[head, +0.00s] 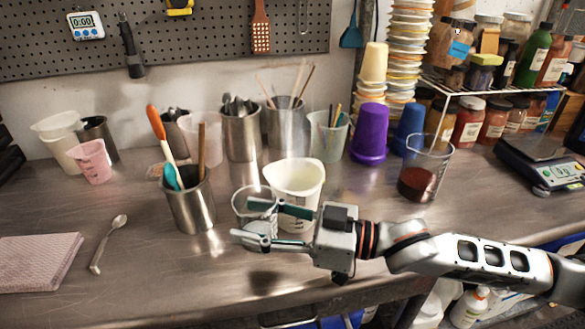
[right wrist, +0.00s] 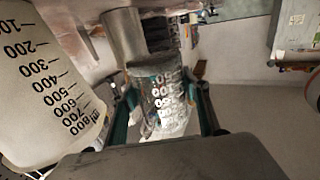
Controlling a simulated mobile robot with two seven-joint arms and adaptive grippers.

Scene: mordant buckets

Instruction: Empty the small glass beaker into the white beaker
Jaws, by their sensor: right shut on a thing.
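The small glass beaker (head: 243,199) is clear and stands about upright between the fingers of my right gripper (head: 252,221), which is shut on it. In the right wrist view the glass beaker (right wrist: 160,100) shows white markings between the two teal-padded fingers. Its contents cannot be made out, and I cannot tell if its base touches the counter. The white beaker (head: 296,179) stands upright on the counter just behind and right of it, its lower part partly hidden by my gripper. In the right wrist view the white beaker (right wrist: 45,85) shows black volume marks at the left. My left gripper is not in view.
A steel cup (head: 192,209) with utensils stands left of the glass beaker. Behind are steel containers (head: 241,137) and a purple cup (head: 369,133). A glass beaker with dark red contents (head: 420,181) stands at right. A spoon (head: 106,245) and cloth (head: 38,262) lie left; the front counter is clear.

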